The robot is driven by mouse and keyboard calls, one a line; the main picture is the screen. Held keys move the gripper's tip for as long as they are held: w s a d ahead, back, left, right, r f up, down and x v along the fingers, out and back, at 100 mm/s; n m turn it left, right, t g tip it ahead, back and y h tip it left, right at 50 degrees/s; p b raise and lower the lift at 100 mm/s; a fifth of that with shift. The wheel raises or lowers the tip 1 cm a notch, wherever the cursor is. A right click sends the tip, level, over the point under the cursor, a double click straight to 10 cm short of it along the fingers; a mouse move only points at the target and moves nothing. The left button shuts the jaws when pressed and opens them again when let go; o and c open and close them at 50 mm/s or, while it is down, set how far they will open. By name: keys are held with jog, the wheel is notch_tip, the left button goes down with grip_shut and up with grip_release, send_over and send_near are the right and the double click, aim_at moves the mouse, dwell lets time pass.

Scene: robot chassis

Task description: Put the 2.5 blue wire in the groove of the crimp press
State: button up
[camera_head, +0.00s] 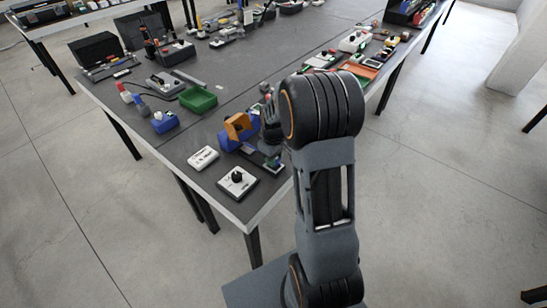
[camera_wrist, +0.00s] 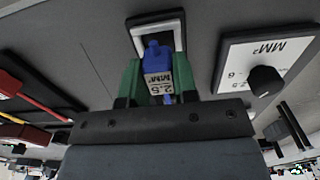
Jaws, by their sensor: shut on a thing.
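My gripper (camera_wrist: 157,85) has green fingers, shut on the blue 2.5 wire (camera_wrist: 155,58). A light tag reading 2.5 MM² shows between the fingers, and the wire's blue part extends beyond them. Past the wire lies a white-rimmed dark rectangular recess (camera_wrist: 180,33); I cannot tell if the wire touches it, or if it is the press groove. A white box with a black knob, marked MM² (camera_wrist: 292,50), stands to the right, apart from the gripper. In the head view, my gripper (camera_head: 272,160) is low by the table's near edge, partly hidden by my arm.
The knob box also shows in the head view (camera_head: 248,187). A white box (camera_head: 203,157) and an orange and blue device (camera_head: 237,126) stand close left of the gripper. A green bin (camera_head: 198,99) is farther back. The table's near edge (camera_head: 272,202) is close.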

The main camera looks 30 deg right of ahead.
jog(key=shift+f+b, duration=0.7)
jog(key=shift+f, duration=0.25)
jog(key=o, duration=1)
jog(key=shift+o, duration=0.2)
jog(key=shift+r, duration=0.1)
notch_tip(320, 180, up, 14)
jog(key=p, duration=0.1)
